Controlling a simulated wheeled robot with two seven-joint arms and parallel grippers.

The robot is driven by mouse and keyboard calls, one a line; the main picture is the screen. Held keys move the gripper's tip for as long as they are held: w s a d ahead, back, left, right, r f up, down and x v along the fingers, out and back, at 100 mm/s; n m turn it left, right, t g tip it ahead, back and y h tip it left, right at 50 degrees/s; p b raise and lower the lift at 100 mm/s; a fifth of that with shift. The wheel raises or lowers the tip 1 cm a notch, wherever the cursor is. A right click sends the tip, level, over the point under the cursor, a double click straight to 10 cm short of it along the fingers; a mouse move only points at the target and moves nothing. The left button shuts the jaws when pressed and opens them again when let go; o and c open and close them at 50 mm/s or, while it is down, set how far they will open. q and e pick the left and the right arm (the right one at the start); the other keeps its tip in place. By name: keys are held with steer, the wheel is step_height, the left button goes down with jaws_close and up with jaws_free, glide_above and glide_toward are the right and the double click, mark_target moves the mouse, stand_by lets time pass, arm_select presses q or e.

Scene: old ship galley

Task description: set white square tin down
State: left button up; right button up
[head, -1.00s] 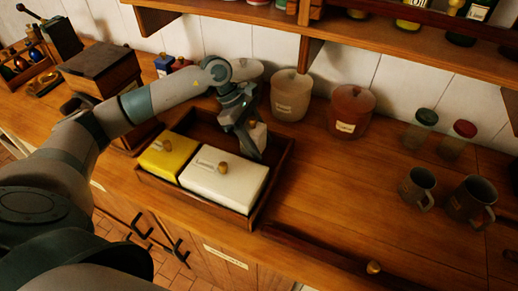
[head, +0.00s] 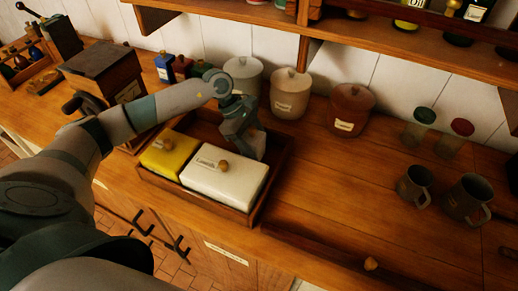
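A white box-shaped tin (head: 222,187) with a wooden knob and a dark label sits in the front of a wooden tray (head: 277,172), right of a yellow tin (head: 165,157). My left gripper (head: 248,151) points down just behind the white tin's far right part, low over the tray. Its fingers look close together, with a pale piece at their right side. I cannot tell if that is a finger or a held thing, or whether the gripper touches the white tin. My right gripper is not in view.
White (head: 243,73), cream (head: 290,95) and red-brown (head: 350,110) canisters stand behind the tray near the wall. Two mugs (head: 415,187) and two jars (head: 417,128) stand to the right. A shelf (head: 400,55) overhangs the back.

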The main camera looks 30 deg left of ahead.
mark_target(250, 135)
arm_select(q)
steer(key=shift+o, duration=0.2)
steer(key=shift+r, duration=0.15)
steer(key=shift+a+r, duration=0.3)
steer(key=b+v, duration=0.5)
steer(key=v, duration=0.5)
steer(key=shift+r, duration=0.1)
steer(key=shift+a+r, duration=0.2)
steer(key=shift+r, duration=0.25)
steer(key=shift+r, duration=0.1)
